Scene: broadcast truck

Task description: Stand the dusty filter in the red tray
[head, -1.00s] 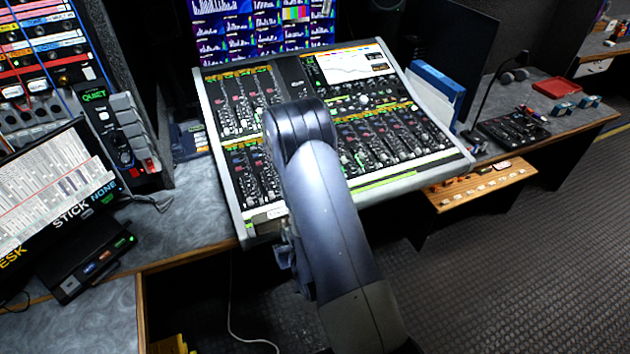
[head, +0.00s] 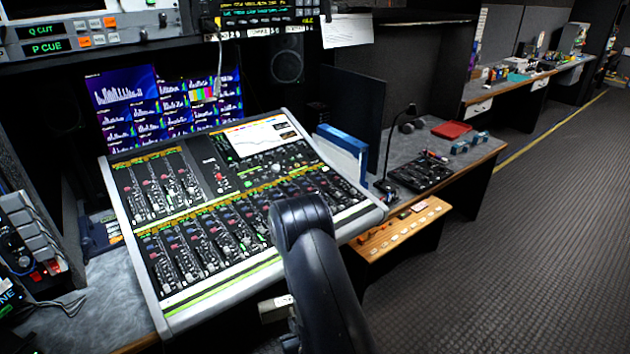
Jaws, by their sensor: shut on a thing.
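The red tray (head: 452,130) lies on the right-hand desk, beyond the mixing console; its inside looks empty from here. My gripper (head: 290,340) is low in the picture, mostly hidden behind my own dark arm. It is shut on a small pale block (head: 275,309), which I take to be the dusty filter; only one end shows at the left of the arm. The held thing is in front of the console's near edge, well short of the tray. Its dust and tilt cannot be made out.
The mixing console (head: 215,225) fills the middle. A wooden button shelf (head: 400,228) juts out at its right. A blue-and-white upright thing (head: 343,145), a gooseneck lamp (head: 397,150) and a black control panel (head: 420,172) stand before the tray. Open floor (head: 530,230) lies to the right.

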